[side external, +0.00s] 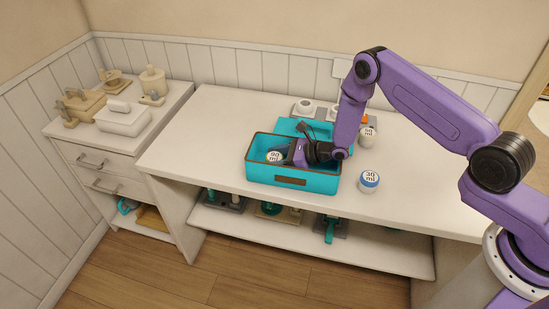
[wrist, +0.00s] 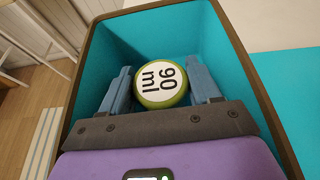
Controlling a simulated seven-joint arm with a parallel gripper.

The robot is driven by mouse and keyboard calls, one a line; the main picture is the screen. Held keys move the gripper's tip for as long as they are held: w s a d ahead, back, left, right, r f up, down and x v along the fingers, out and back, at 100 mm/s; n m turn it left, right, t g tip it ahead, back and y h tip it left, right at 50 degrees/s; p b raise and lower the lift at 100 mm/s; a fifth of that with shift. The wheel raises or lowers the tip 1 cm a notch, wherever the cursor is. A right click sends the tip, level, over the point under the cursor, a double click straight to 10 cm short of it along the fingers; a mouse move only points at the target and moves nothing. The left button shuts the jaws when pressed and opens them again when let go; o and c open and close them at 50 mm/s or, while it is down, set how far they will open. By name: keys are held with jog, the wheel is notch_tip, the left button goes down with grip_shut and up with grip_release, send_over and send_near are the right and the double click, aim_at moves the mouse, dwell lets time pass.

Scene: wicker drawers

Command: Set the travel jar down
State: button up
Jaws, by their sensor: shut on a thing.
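A jar (wrist: 161,83) with a green-rimmed round lid marked "90 ml" is inside the teal box in the wrist view. It also shows in the side view (side external: 274,157), toward the box's left end. My gripper (wrist: 160,88) reaches down into the box, its blue fingers on either side of the jar and shut on it. In the side view my gripper (side external: 288,156) enters over the box's right part. The teal box (side external: 291,181) has a brown rim and stands on the white table. The jar's underside is hidden, so I cannot tell whether it touches the box floor.
A "30 ml" jar (side external: 369,182) with a blue lid stands right of the box. Another jar (side external: 367,137) stands behind it. A grey tray (side external: 319,115) with white items is at the back. The table's left part (side external: 205,130) is clear. A drawer cabinet (side external: 97,165) stands left.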

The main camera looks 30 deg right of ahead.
jog(key=shift+f, duration=0.15)
jog(key=o, duration=1.1)
jog(key=shift+r, duration=0.2)
jog(key=v, duration=0.7)
jog(key=shift+s+d+r, duration=0.1)
jog(key=shift+s+d, duration=0.05)
